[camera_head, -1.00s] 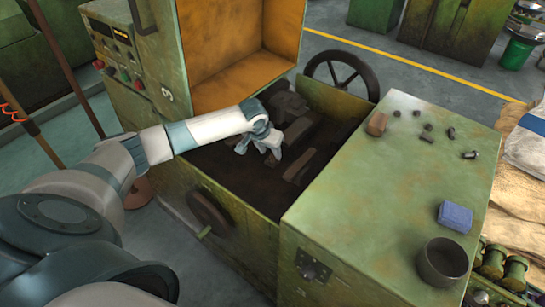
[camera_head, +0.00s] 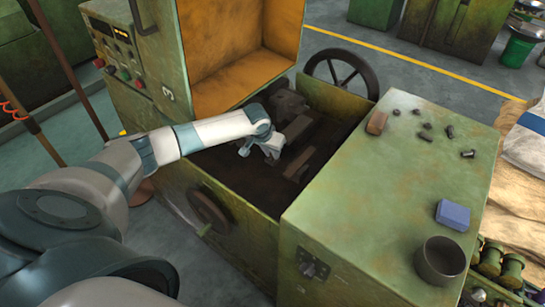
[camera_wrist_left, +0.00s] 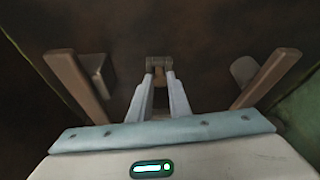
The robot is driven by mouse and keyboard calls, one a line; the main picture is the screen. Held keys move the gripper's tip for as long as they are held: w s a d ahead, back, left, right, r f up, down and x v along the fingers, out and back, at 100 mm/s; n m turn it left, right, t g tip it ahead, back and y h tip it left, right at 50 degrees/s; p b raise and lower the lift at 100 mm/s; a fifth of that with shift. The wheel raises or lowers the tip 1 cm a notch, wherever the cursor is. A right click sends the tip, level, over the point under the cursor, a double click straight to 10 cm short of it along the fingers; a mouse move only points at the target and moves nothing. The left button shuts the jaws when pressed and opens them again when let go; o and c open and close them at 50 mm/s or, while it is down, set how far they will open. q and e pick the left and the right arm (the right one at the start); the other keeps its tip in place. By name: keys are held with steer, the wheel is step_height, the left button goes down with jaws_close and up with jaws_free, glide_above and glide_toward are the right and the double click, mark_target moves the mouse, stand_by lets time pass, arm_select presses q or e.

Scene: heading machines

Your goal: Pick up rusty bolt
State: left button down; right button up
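My left gripper (camera_head: 258,150) reaches over the dark open bay of the green machine. In the left wrist view its two pale fingers (camera_wrist_left: 161,88) point ahead with a narrow gap between them. A small brownish, bolt-like piece (camera_wrist_left: 158,64) lies at the fingertips, its wider end just beyond them and a brown part between them. It may be the rusty bolt. I cannot tell whether the fingers press on it. In the head view this piece is too small or hidden. My right gripper is not in view.
Brown blocks (camera_head: 299,166) lie in the bay near the gripper. The green machine top (camera_head: 370,215) at right carries several small dark bolts (camera_head: 450,131), a brown block (camera_head: 376,122), a blue block (camera_head: 453,215) and a dark cup (camera_head: 440,262). A handwheel (camera_head: 341,72) stands behind.

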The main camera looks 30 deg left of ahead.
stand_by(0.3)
arm_select(q)
steer(key=shift+r, duration=0.45)
steer(key=r, duration=0.1)
steer(key=r+b, duration=0.2)
steer(key=shift+w+d+r, duration=0.1)
steer(key=shift+d+r, duration=0.05)
steer(key=shift+d, duration=0.1)
steer(key=d+r+b, duration=0.1)
steer(key=d+r, duration=0.1)
steer(key=d, duration=0.1)
steer(key=w+d+r+b, duration=0.1)
steer(key=d+r, duration=0.1)
steer(key=d, duration=0.2)
steer(key=d+r+b, duration=0.1)
steer(key=d+r, duration=0.1)
steer(key=d, duration=0.2)
steer(key=shift+w+r, duration=0.4)
